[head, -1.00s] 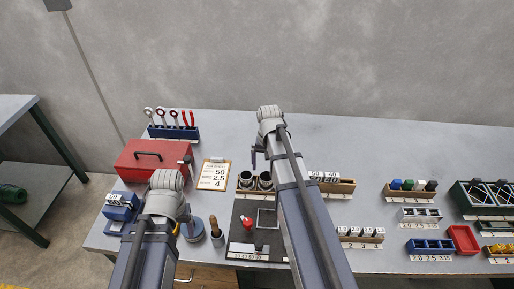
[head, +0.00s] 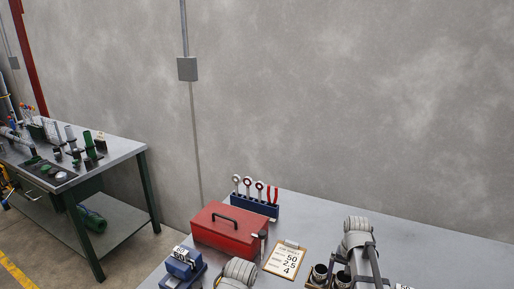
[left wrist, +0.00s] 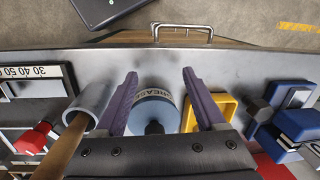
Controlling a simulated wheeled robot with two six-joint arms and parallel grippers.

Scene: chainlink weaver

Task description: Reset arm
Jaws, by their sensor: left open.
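My left gripper (left wrist: 160,74) is open in the left wrist view, with its two purple fingers spread apart. A round tin marked GREASE (left wrist: 155,108) shows between and below the fingers; I cannot tell whether they touch it. Nothing is visibly gripped. In the head view my left arm's grey wrist shows at the bottom edge, and its gripper is out of that view. My right arm stands at the lower right of the head view, over the bench. Its fingers are too small and hidden to read.
A red toolbox (head: 229,228), a blue tool rack (head: 256,203) and a clipboard (head: 286,260) are on the bench. In the left wrist view, a wooden-handled mallet (left wrist: 78,128) lies left of my fingers and a yellow tray (left wrist: 222,107) right. Another table (head: 128,148) stands far left.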

